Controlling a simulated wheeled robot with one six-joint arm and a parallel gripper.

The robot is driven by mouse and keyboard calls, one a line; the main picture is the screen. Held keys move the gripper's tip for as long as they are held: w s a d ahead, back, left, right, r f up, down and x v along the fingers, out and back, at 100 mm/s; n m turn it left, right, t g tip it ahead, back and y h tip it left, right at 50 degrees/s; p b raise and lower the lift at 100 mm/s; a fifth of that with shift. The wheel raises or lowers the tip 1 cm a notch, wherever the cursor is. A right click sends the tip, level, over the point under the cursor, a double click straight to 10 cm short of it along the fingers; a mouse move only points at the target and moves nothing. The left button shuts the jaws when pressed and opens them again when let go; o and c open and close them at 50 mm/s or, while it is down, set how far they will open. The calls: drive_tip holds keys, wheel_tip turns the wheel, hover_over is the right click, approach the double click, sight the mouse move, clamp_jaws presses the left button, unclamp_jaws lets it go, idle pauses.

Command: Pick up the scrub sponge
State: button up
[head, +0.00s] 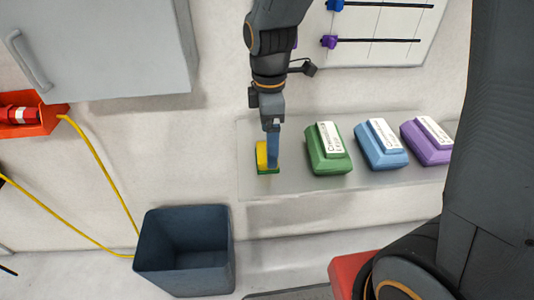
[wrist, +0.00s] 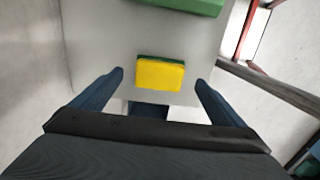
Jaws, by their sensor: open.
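The scrub sponge (head: 262,158) is a small yellow block with a green layer, lying near the left end of a grey shelf. In the wrist view the sponge (wrist: 160,74) shows its yellow side, with the green layer along the far edge. My gripper (head: 271,158) is right at the sponge in the head view and partly hides it. In the wrist view my gripper (wrist: 160,78) is open, with one blue finger on each side of the sponge and a gap to each. Neither finger appears to touch it.
The grey shelf (head: 290,188) also holds a green case (head: 322,165), a blue case (head: 377,158) and a purple case (head: 422,155) to the right. A dark bin (head: 155,225) stands below left. A grey cabinet (head: 110,60) is at upper left.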

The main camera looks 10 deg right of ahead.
drive_tip(key=shift+a+f+p, duration=0.15)
drive_tip(key=shift+f+p, duration=0.15)
drive_tip(key=shift+f, duration=0.9)
drive_tip(key=shift+a+f+p, duration=0.1)
drive_tip(key=shift+f+p, duration=0.15)
drive_tip(key=shift+f, duration=0.95)
drive_tip(key=c, duration=1.1)
drive_tip(key=shift+c, duration=0.2)
drive_tip(key=shift+r, duration=0.15)
wheel_tip(320, 180, up, 10)
drive_tip(key=shift+f+b, duration=0.1)
drive_tip(key=shift+b, duration=0.65)
